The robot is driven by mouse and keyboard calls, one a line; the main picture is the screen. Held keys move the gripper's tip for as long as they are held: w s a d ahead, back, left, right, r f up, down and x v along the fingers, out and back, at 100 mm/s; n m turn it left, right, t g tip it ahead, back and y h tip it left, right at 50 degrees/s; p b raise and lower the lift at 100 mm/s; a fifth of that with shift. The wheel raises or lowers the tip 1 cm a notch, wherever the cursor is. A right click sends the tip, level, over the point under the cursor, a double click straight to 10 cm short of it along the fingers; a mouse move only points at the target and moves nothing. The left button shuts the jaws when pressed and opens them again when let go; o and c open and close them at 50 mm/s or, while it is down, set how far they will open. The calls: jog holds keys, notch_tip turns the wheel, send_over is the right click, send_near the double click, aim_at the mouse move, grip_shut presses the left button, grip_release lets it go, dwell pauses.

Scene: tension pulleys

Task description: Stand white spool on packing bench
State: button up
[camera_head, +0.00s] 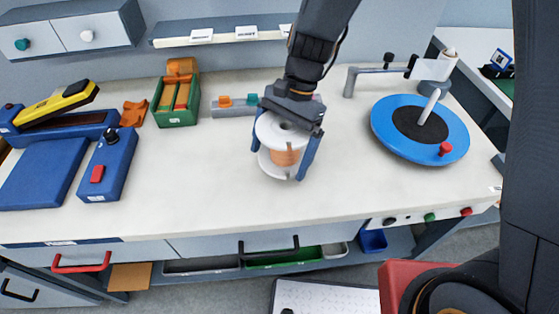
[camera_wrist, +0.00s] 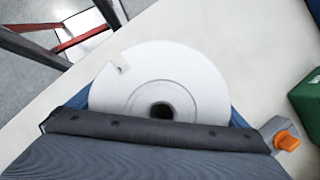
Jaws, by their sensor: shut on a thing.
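The white spool (camera_head: 282,134) has white flanges and an orange-tan winding in its middle. My gripper (camera_head: 285,163) has its blue fingers on either side of the spool and is shut on it. The spool looks upright, over the middle of the packing bench (camera_head: 210,190); I cannot tell whether its lower flange touches the bench top. In the wrist view the spool's white top flange (camera_wrist: 185,75) faces the camera, with a dark centre hole and a small notch. My gripper body hides the flange's near part there.
A blue turntable (camera_head: 385,130) with a white post stands at the right. A green box (camera_head: 178,116) with orange items stands at the back left. Blue and yellow tools (camera_head: 55,110) fill the left end. The bench front, left of the spool, is clear.

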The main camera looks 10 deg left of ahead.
aim_at(279, 164)
jog(key=shift+f, duration=1.8)
jog(key=o, duration=1.2)
jog(key=shift+f, duration=0.15)
jog(key=b+v, duration=0.2)
jog(key=v, duration=1)
jog(key=shift+s+r, duration=0.1)
jog(key=shift+r, duration=0.15)
